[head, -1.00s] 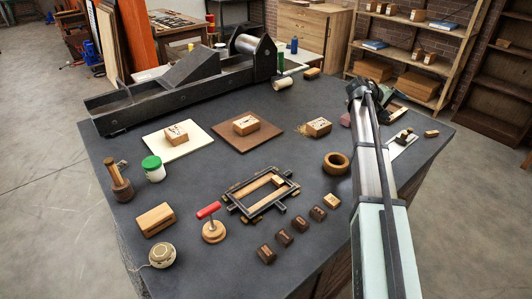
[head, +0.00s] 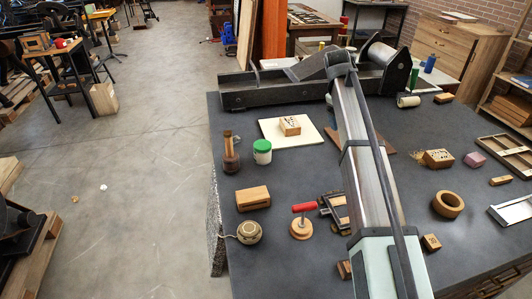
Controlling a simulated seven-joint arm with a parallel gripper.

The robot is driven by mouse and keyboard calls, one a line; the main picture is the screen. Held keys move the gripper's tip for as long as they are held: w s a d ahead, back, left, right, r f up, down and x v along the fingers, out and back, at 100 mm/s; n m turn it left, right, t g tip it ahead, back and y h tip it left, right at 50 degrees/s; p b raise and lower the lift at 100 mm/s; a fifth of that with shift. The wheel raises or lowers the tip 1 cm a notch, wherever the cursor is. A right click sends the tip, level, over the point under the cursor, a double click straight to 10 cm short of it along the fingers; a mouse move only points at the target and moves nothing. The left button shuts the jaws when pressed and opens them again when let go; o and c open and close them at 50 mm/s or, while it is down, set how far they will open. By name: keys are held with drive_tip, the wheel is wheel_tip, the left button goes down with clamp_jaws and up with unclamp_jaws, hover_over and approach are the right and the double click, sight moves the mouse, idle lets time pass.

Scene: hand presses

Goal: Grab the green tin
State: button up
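A small green cylinder, which looks like the green tin (head: 413,78), stands upright at the back right of the dark table, beside the black press. My arm reaches from the bottom right up to the press. Its far end overlaps the press in the picture. My gripper is hidden beyond that end, so its fingers and any hold do not show. Both green things stand apart from my arm.
The black press (head: 270,88) spans the table's back. A blue bottle (head: 430,63) stands behind the green cylinder, and a pale roll (head: 408,101) lies in front of it. A wooden ring (head: 448,204) and blocks lie at right. My arm hides much of the middle.

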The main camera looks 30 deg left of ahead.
drive_tip(key=s+a+r+n+g+y, duration=0.2)
drive_tip(key=s+a+n, duration=0.1)
drive_tip(key=s+a, duration=0.9)
drive_tip(key=r+n+g, duration=0.1)
drive_tip(key=n, duration=0.2)
hover_over(263, 145)
drive_tip(key=a, duration=0.1)
wheel_tip(263, 145, down, 8)
drive_tip(key=shift+s+r, duration=0.1)
drive_tip(key=shift+s, duration=0.05)
drive_tip(key=f, duration=0.4)
drive_tip(key=shift+w+d+f, duration=0.15)
drive_tip(key=shift+w+d, duration=0.05)
drive_tip(key=shift+d, duration=0.2)
drive_tip(key=shift+f, duration=0.45)
drive_tip(key=c, duration=1.3)
drive_tip(key=shift+o, duration=0.2)
